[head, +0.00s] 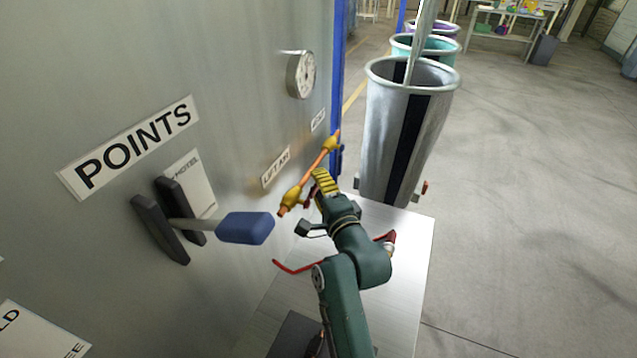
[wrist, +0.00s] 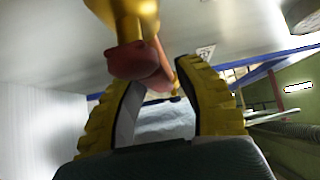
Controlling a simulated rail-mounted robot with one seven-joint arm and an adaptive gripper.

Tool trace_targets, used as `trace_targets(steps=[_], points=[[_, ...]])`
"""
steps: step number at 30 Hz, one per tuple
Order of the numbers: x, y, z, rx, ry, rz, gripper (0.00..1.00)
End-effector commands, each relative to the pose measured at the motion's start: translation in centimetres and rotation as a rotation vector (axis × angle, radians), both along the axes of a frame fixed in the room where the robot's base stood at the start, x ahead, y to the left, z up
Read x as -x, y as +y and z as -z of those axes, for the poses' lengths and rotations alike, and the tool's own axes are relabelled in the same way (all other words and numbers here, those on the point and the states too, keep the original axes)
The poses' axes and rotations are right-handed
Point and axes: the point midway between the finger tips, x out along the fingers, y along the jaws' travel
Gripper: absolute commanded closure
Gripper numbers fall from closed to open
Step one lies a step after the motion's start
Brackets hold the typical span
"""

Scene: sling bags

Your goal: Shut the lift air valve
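The lift air fitting (head: 312,170) is a slanted orange bar with yellow parts near both ends, beside the panel label "LIFT AIR" (head: 275,168). I cannot tell which part turns, or whether the valve is open or shut. My gripper (head: 322,180), with ribbed yellow fingers, is right beside the bar on its right. In the wrist view, the fingers (wrist: 163,75) stand apart with a gap between them. A yellow part (wrist: 130,18) with a blunt orange-red end (wrist: 138,62) shows at the left fingertip and partly hides it. Contact cannot be told.
The grey panel (head: 230,60) carries a round gauge (head: 302,75), a "POINTS" sign (head: 135,145) and a blue-handled lever (head: 245,228) left of my gripper. A tall grey bin (head: 385,120) stands behind. Open floor (head: 540,190) lies to the right.

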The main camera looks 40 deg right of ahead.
Motion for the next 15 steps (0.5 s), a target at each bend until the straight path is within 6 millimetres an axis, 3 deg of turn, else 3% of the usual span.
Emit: trace_targets(steps=[1,5,15], points=[[0.01,0.0,0.0,0.0,0.0,0.0,0.78],[0.02,0.01,0.0,0.0,0.0,0.0,1.0],[0.01,0.02,0.01,0.0,0.001,0.0,1.0]])
